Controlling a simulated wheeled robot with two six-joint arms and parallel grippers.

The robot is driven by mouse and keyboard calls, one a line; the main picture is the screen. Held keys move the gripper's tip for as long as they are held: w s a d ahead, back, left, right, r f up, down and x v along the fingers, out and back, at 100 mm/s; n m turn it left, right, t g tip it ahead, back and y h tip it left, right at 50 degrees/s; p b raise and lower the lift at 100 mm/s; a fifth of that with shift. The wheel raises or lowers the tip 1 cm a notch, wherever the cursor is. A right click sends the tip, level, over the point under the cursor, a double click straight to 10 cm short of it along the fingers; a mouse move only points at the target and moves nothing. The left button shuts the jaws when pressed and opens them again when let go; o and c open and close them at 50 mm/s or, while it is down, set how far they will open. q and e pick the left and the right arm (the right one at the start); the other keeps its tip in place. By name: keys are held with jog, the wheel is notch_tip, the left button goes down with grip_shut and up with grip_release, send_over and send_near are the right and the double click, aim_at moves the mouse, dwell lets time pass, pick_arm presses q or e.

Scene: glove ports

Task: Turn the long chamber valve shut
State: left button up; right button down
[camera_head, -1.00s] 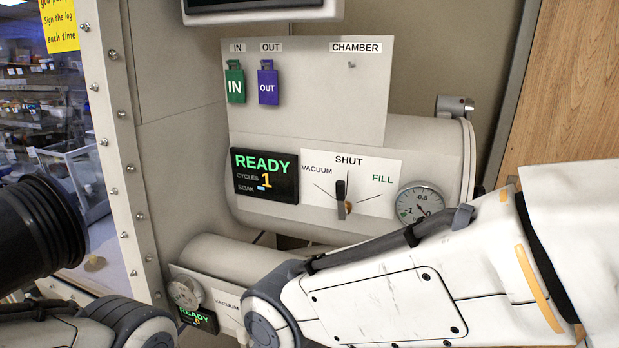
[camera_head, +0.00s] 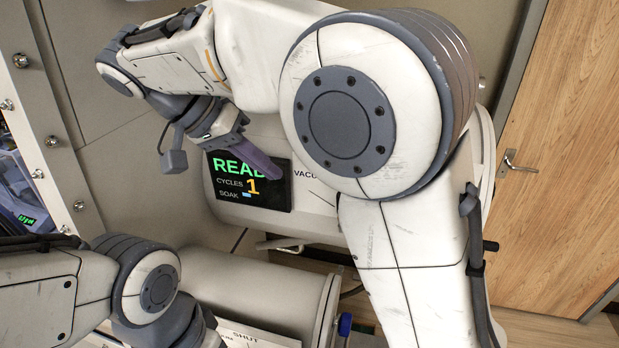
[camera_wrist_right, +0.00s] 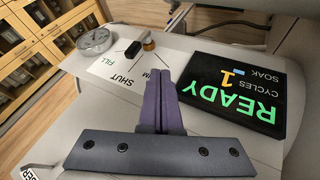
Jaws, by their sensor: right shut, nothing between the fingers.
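The long chamber (camera_head: 300,222) lies across the middle of the head view. Its valve is hidden there behind my right arm. The right wrist view shows the valve's black lever (camera_wrist_right: 133,48) on a brass stem, on a white plate (camera_wrist_right: 112,74) marked SHUT, FILL and partly covered VACUUM. I cannot tell exactly which mark the lever points at. My right gripper (camera_head: 272,172) is shut and empty, its purple fingers (camera_wrist_right: 160,98) in front of the chamber by the display. The lever is beyond the fingertips, apart from them. My left gripper is out of view.
A black READY display (camera_head: 278,190) is beside the valve plate. A round gauge (camera_wrist_right: 95,41) is on its other side. A smaller chamber (camera_head: 265,290) lies below, near my left arm. A wooden door (camera_head: 560,170) is at the right.

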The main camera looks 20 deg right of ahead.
pick_arm(q)
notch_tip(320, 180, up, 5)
jog(key=p, duration=0.4)
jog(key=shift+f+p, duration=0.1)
jog(key=shift+p, duration=0.2)
pick_arm(e)
jog(key=s+d+f, duration=0.1)
jog(key=d+f, duration=0.6)
jog(key=d, duration=0.2)
jog(key=shift+s, duration=0.3)
jog(key=shift+f, duration=0.1)
